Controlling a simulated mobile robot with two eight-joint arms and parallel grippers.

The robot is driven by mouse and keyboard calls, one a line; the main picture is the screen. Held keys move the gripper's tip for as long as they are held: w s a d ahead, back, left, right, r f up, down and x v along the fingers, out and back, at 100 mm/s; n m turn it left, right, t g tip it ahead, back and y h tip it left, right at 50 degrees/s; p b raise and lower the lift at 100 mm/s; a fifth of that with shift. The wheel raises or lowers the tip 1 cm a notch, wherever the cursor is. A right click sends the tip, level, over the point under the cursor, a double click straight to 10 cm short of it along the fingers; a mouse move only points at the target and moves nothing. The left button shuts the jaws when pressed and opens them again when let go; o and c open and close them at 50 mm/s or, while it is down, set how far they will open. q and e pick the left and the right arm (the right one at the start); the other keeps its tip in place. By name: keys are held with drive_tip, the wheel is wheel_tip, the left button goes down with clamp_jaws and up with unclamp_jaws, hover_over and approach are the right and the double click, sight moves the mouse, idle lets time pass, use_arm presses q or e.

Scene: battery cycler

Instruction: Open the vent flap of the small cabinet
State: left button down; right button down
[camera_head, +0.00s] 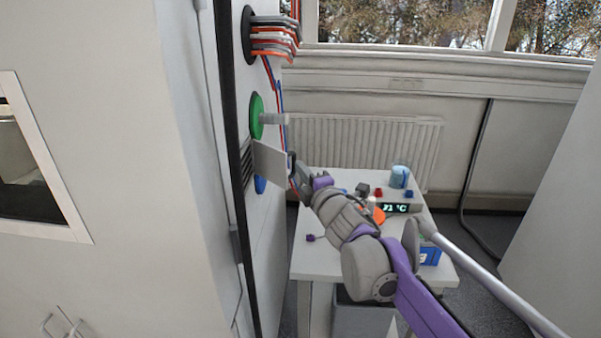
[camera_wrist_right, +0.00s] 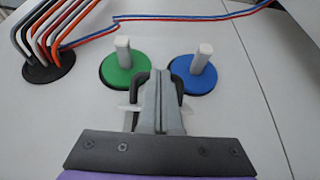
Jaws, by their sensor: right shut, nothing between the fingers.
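The vent flap (camera_head: 270,164) is a pale flat panel on the side of the small cabinet (camera_head: 263,215). In the head view it stands out at an angle from the cabinet wall, with dark vent slats (camera_head: 246,163) showing beside it. My right gripper (camera_head: 292,165) is at the flap's outer edge; I cannot tell if they touch. In the right wrist view the gripper (camera_wrist_right: 160,76) is shut with nothing between the fingers. Small pale pieces show on both sides of the fingers, but I cannot tell what they are. My left gripper is not in view.
A green disc with a grey handle (camera_head: 257,117) is above the flap, and a blue disc (camera_head: 260,185) is partly hidden behind it. Cables (camera_head: 273,38) leave the wall higher up. A white table (camera_head: 318,262) with small items, including a temperature display (camera_head: 395,207), stands right.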

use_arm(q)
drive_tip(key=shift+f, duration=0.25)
use_arm(e)
drive_tip(key=shift+w+d, duration=0.25)
drive_tip(key=shift+w, duration=0.3)
drive_tip(key=shift+w+d, duration=0.25)
drive_tip(key=shift+w, duration=0.25)
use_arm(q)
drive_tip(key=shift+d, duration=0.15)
use_arm(e)
drive_tip(key=shift+d, duration=0.1)
